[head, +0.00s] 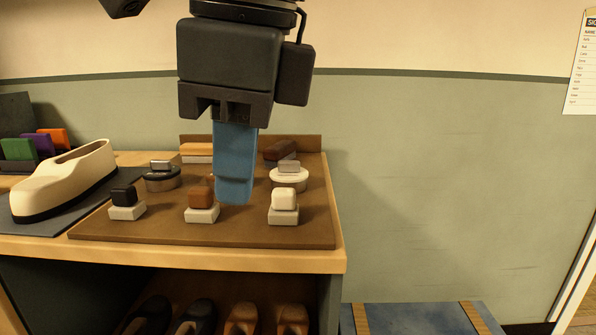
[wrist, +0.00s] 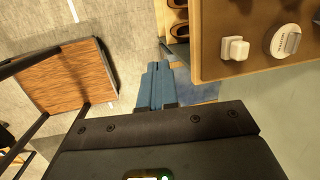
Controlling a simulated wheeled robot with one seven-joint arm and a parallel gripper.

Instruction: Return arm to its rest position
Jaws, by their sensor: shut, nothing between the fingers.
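My gripper (head: 234,198) hangs from the dark wrist body, its blue fingers pointing down and closed together with nothing between them. In the head view it appears in front of the brown mat (head: 130,232) on the wooden bench. In the wrist view the blue fingers (wrist: 155,68) lie together over the floor side, apart from the mat and the items on it.
On the mat stand small blocks on white bases, such as the black one (head: 125,197) and white one (head: 284,202), and round tins (head: 161,178). A cream shoe (head: 68,182) is at left. Shoes (head: 242,318) sit below.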

